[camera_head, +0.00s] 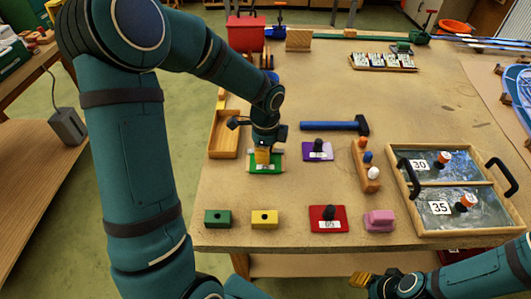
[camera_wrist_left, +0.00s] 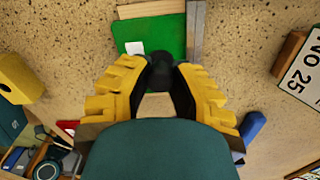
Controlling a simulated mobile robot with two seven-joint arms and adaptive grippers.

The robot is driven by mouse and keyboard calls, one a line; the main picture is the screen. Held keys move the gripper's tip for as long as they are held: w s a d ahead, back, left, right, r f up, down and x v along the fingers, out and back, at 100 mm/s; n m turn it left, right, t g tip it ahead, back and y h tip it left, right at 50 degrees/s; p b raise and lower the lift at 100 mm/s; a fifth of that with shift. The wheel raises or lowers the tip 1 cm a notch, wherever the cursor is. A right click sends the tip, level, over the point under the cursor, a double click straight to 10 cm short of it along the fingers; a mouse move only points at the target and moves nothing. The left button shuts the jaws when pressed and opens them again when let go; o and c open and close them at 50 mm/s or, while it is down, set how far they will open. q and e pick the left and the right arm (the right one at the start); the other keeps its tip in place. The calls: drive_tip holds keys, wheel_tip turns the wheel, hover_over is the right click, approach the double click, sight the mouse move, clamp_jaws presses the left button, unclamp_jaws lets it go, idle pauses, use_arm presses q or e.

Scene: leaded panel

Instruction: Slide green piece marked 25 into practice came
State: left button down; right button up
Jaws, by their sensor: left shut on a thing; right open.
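The green piece (camera_head: 258,170) lies flat on the table under my left gripper (camera_head: 262,156). In the left wrist view the green piece (camera_wrist_left: 136,32) shows a white label whose number I cannot read. My left gripper (camera_wrist_left: 164,80) is shut on the piece's dark knob (camera_wrist_left: 162,72). A grey came strip (camera_wrist_left: 196,32) runs along the piece's right edge; I cannot tell whether the edge sits inside its channel. A wooden strip (camera_wrist_left: 152,9) lies along the far edge. My right gripper (camera_head: 368,280) is open and empty, off the table's front edge.
Green (camera_head: 217,219) and yellow (camera_head: 264,219) blocks, a red piece (camera_head: 328,226) and a pink block (camera_head: 380,221) stand in front. A purple piece (camera_head: 316,157), a hammer (camera_head: 335,126) and a wooden rack (camera_head: 370,183) are to the right. A framed tray (camera_head: 416,232) fills the right side.

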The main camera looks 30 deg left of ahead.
use_arm(q)
drive_tip(key=shift+w+a, duration=0.1)
drive_tip(key=shift+w, duration=0.05)
drive_tip(key=c, duration=0.8)
unclamp_jaws()
drive_tip(key=shift+c, duration=0.2)
drive_tip(key=shift+r, duration=0.1)
wheel_tip(320, 180, up, 12)
